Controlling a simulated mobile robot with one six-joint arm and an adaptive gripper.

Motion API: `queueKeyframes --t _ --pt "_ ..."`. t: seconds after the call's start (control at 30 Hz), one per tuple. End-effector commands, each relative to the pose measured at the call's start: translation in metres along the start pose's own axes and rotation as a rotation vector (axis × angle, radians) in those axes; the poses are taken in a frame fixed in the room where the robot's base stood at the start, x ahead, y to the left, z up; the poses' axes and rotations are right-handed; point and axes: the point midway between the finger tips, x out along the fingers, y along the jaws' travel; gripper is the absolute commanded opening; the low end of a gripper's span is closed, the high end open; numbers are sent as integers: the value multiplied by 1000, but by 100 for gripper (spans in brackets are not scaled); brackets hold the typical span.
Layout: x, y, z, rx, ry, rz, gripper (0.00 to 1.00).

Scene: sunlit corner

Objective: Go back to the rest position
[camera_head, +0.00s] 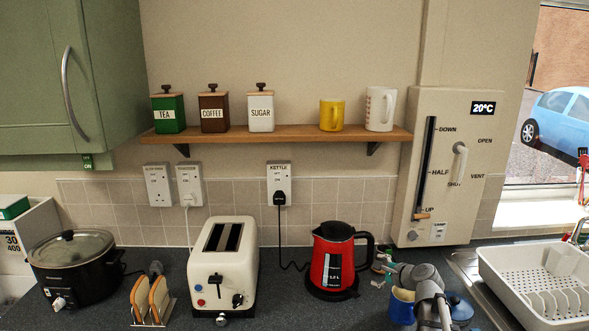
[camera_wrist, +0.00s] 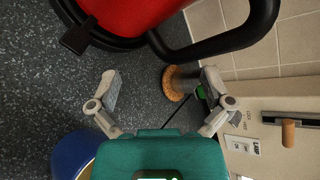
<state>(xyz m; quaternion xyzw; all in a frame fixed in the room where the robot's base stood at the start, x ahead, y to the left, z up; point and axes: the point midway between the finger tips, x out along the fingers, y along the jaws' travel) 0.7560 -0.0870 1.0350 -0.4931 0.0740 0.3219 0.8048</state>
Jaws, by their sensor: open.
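My gripper (camera_wrist: 160,84) is open, with its two fingers spread wide in the wrist view. No object is held between the fingertips. In the head view my arm and gripper are low on the right, over the counter, just right of the red kettle. A round cork-coloured thing (camera_wrist: 172,84) lies beyond the gap between the fingers, near the wall. A small green thing (camera_wrist: 201,92) is partly hidden behind the right finger. The red kettle (camera_head: 331,263) stands close by; its body (camera_wrist: 135,14) and black handle (camera_wrist: 228,42) fill the top of the wrist view.
A blue mug (camera_head: 401,309), yellow inside, stands beside my gripper, partly hidden. A white dish rack (camera_head: 500,264) is right; a wall panel with levers (camera_head: 447,205) is behind. The toaster (camera_head: 223,262), toast rack (camera_head: 153,311) and slow cooker (camera_head: 83,277) stand left. A shelf (camera_head: 290,132) is above.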

Motion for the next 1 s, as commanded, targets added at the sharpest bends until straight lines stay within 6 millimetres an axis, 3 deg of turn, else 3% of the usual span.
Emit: queueKeyframes --t 0.03,0.27,0.4,0.6,0.8,1.0 --pt "1 20 12 -95 0 65 100" --pt "-1 97 43 -535 -22 371 100" --pt "-13 141 54 -797 -61 570 100" --pt "-40 192 62 -1122 -142 850 100" --pt "-71 224 64 -1356 -232 1091 100" --pt "-86 234 64 -1449 -280 1204 100"
